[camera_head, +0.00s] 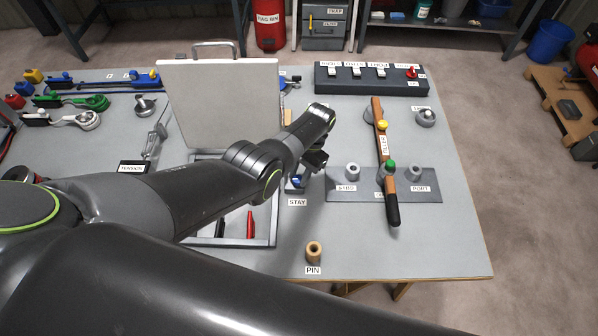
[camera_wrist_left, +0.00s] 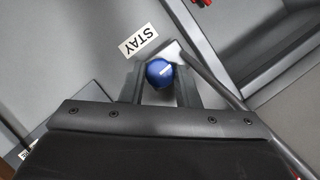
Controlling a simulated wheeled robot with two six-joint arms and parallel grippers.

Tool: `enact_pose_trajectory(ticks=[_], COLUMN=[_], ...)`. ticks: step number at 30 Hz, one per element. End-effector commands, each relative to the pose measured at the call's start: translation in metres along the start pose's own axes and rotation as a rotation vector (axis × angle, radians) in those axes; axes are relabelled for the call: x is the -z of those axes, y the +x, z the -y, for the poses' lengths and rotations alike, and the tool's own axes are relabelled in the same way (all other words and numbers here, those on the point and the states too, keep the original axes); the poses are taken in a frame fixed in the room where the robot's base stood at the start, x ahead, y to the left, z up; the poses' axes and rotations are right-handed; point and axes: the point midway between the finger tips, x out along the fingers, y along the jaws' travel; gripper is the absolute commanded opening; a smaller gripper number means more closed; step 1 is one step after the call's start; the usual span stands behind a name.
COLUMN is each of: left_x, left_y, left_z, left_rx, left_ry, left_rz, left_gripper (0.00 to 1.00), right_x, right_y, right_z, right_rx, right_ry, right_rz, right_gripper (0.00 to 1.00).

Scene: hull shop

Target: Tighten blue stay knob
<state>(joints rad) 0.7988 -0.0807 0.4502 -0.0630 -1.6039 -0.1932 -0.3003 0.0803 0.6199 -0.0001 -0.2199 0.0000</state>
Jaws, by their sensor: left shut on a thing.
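The blue stay knob (camera_wrist_left: 160,72) sits between the two fingers of my left gripper (camera_wrist_left: 161,84) in the left wrist view, beside the STAY label (camera_wrist_left: 138,39). The gripper is shut on it. A white line marks the knob's top. In the head view the blue knob (camera_head: 297,181) shows partly below my left gripper (camera_head: 308,168), just above the STAY label (camera_head: 297,202). The knob is at the right side of the open case (camera_head: 273,225), whose pale lid (camera_head: 222,100) stands up. My right gripper is not in view.
A grey plate (camera_head: 340,186) with several posts and a wooden tiller (camera_head: 380,130) lies to the right. A switch box (camera_head: 370,79) stands at the back right. A wooden PIN piece (camera_head: 314,251) stands near the front edge. The table's front right is clear.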

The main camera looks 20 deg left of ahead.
Motion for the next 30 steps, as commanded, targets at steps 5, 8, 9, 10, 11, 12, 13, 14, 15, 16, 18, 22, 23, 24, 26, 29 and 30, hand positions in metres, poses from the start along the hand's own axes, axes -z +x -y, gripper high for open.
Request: enact_pose_trajectory(ticks=[5, 8, 9, 10, 11, 12, 13, 14, 15, 16, 18, 22, 23, 24, 26, 29, 30], left_x=[0.0012, 0.0013, 0.0014, 0.0014, 0.0014, 0.0015, 0.0015, 0.0015, 0.0015, 0.0015, 0.0015, 0.0015, 0.0015, 0.0014, 0.0011, 0.0008, 0.0007], left_y=[-0.0027, -0.0026, -0.0025, -0.0025, -0.0025, -0.0024, -0.0024, -0.0024, -0.0024, -0.0024, -0.0024, -0.0024, -0.0024, -0.0022, -0.0018, -0.0013, -0.0011], left_z=[0.0005, 0.0006, 0.0005, 0.0005, 0.0005, 0.0005, 0.0005, 0.0004, 0.0005, 0.0005, 0.0004, 0.0004, 0.0004, 0.0003, 0.0002, 0.0000, -0.0001], left_rx=[0.025, 0.032, 0.034, 0.035, 0.035, 0.036, 0.036, 0.036, 0.036, 0.036, 0.036, 0.036, 0.036, 0.036, 0.035, 0.034, 0.034], left_ry=[0.052, 0.069, 0.073, 0.075, 0.077, 0.079, 0.079, 0.080, 0.080, 0.080, 0.080, 0.079, 0.079, 0.079, 0.079, 0.079, 0.079], left_rz=[-0.006, -0.006, -0.007, -0.007, -0.007, -0.007, -0.007, -0.007, -0.007, -0.007, -0.007, -0.006, -0.006, -0.006, -0.005, -0.004, -0.003], left_gripper=[0.06, 0.06, 0.06, 0.06, 0.06, 0.06, 0.06, 0.06, 0.06, 0.06, 0.06, 0.06, 0.31, 0.36, 0.44, 0.50, 0.50], right_x=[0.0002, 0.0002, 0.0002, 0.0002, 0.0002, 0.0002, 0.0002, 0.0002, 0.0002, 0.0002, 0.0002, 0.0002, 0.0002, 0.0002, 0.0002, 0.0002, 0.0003], right_y=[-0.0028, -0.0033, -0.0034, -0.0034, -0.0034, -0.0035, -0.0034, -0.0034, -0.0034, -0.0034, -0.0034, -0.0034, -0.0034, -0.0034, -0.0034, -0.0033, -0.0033], right_z=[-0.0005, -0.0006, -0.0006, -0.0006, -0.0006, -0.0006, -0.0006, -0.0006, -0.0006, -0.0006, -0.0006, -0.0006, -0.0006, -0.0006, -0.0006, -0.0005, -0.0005], right_rx=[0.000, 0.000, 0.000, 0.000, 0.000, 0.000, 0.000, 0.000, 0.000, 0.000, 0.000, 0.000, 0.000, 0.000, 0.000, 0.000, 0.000], right_ry=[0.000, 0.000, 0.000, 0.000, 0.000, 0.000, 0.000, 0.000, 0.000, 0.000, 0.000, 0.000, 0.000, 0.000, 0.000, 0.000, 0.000], right_rz=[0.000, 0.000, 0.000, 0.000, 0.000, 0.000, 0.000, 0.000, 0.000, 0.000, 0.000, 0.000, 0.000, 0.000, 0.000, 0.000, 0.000], right_gripper=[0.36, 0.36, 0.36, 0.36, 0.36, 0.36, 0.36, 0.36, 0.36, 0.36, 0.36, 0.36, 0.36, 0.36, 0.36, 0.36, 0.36])
